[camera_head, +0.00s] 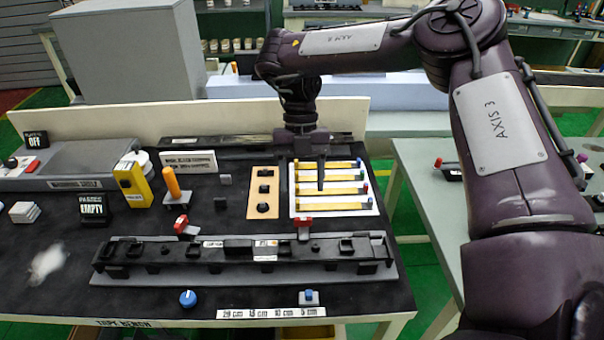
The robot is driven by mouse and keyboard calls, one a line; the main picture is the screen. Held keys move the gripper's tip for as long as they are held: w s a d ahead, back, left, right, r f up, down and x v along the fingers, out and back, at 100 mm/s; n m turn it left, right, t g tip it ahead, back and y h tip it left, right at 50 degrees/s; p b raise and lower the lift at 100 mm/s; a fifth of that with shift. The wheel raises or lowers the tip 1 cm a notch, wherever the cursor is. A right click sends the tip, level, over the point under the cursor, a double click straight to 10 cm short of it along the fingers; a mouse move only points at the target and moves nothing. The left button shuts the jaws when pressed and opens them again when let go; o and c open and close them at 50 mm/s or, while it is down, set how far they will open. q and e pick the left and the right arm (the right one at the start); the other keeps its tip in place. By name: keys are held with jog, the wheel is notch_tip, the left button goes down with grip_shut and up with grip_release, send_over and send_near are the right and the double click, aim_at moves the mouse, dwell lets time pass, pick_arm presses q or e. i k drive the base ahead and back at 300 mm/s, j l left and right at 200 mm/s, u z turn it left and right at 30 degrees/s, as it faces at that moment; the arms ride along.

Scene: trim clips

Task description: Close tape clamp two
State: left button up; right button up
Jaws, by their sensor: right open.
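A white-framed board (376,210) at the right of the bench carries several yellow strips, with small coloured pieces at their right ends. My right gripper (321,183) points down over this board, close above the strips. It is open, and no object shows between its fingers. Whether it touches a strip cannot be told. A red clamp (181,224) stands behind the left part of the long black trim piece (215,253), and another red clamp (304,224) behind its right part. No readable number shows which one is tape clamp two. My left gripper is not in view.
A tan plate with black knobs (263,208) lies left of the board. An orange-handled tool (172,184) and a yellow block (133,184) stand farther left. A blue knob (188,298) and a blue-topped piece (309,297) are at the front. A low white wall (230,118) closes the back.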

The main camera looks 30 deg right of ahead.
aim_at(180, 225)
jog(key=k+j, duration=1.15)
jog(key=k, duration=0.15)
